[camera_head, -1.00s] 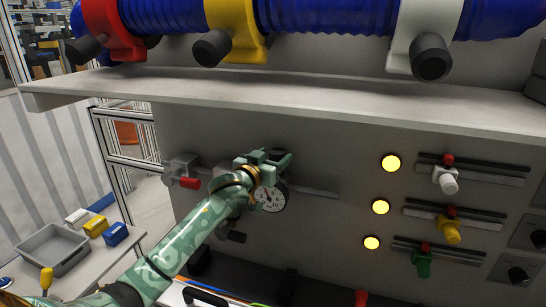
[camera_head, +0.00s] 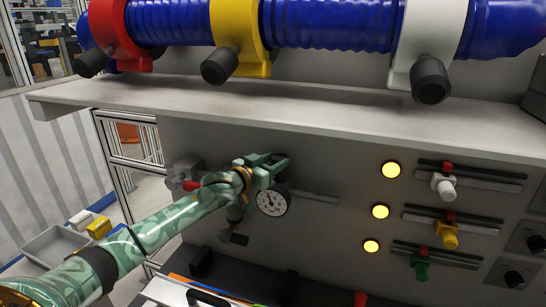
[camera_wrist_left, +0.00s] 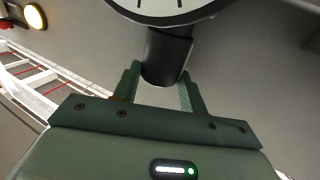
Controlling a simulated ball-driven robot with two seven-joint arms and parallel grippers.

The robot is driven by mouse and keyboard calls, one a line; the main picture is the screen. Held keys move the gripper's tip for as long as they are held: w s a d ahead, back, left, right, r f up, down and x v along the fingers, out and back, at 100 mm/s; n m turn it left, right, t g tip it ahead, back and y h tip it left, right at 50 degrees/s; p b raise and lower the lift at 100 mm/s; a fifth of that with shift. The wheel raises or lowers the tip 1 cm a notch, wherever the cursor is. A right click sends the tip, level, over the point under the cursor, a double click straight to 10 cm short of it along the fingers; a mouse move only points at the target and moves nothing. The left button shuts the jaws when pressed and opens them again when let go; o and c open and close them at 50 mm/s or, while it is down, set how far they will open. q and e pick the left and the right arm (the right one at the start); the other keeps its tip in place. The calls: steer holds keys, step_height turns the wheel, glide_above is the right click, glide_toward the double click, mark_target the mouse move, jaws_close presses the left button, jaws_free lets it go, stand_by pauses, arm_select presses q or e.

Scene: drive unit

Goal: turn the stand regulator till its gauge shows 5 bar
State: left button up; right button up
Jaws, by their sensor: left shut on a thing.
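The stand regulator's round white gauge (camera_head: 271,202) is on the grey panel. Its thin dark needle seems to point up and slightly left, but the figures are too small to read. My left gripper (camera_head: 270,164) is just above the gauge in the head view. In the left wrist view its two green fingers (camera_wrist_left: 160,82) are shut on the regulator's black knob (camera_wrist_left: 165,58), one on each side. The gripper mostly hides the knob in the head view. My right gripper is not in view.
A red-handled valve (camera_head: 190,185) is left of the regulator, close to my left forearm. A shelf (camera_head: 270,105) with a blue hose (camera_head: 330,22) overhangs the panel. Lit yellow lamps (camera_head: 380,212) and sliders (camera_head: 445,187) are to the right. A grey bin (camera_head: 55,245) stands at lower left.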

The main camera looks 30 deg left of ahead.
arm_select(q)
steer(key=shift+r+m+h, duration=0.1)
steer(key=shift+m+h, duration=0.2)
steer(key=shift+h, duration=0.2)
steer(key=o, duration=1)
steer(key=shift+a, duration=0.1)
steer(key=shift+s, duration=0.3)
steer(key=v, duration=1.5)
steer(key=shift+s+r+b, duration=0.1)
steer(key=shift+s+b, duration=0.25)
